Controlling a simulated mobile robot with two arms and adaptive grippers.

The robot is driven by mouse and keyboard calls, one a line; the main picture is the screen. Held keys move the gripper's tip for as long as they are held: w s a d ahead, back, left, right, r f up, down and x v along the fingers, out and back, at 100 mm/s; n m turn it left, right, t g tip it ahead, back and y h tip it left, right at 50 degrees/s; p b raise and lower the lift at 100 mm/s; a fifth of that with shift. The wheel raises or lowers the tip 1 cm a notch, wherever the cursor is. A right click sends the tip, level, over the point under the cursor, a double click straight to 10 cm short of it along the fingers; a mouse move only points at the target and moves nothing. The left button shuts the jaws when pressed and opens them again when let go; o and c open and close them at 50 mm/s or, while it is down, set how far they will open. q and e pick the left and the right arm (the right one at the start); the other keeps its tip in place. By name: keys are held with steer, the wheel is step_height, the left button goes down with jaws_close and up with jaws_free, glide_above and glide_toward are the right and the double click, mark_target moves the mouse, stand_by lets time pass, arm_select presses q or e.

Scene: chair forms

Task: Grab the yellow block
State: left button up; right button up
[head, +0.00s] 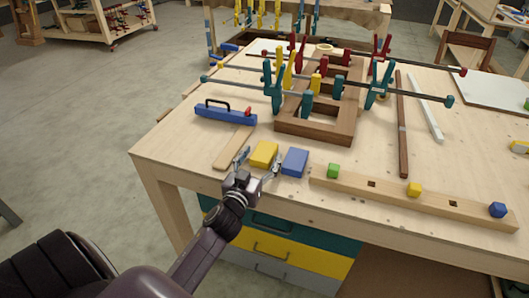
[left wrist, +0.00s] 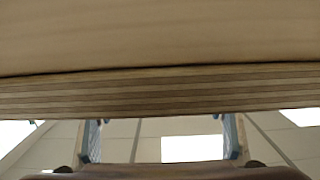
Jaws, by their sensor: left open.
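The yellow block (head: 264,153) lies on the workbench near its front edge, just left of a blue block (head: 295,161). My left gripper (head: 259,163) is open, at the near side of the yellow block in the head view. One finger shows to the block's left and the other toward the gap before the blue block. I cannot tell whether either finger touches it. In the left wrist view the two fingers (left wrist: 162,138) are apart with nothing seen between them, and the block is not visible.
The workbench (head: 170,139) has a blue level-like tool (head: 226,113) and a wooden strip (head: 234,148) behind the gripper. Clamps hold a wooden frame (head: 315,127) at the back. A beam (head: 385,196) bears small cubes at right. A layered wooden edge (left wrist: 160,92) crosses the wrist view.

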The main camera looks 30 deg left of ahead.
arm_select(q)
steer(key=x, duration=0.2)
steer(key=shift+w+a, duration=0.1)
steer(key=shift+w, duration=0.4)
steer(key=c, duration=1.4)
arm_select(e)
steer(key=shift+w+r, duration=0.25)
steer(key=shift+w, duration=0.5)
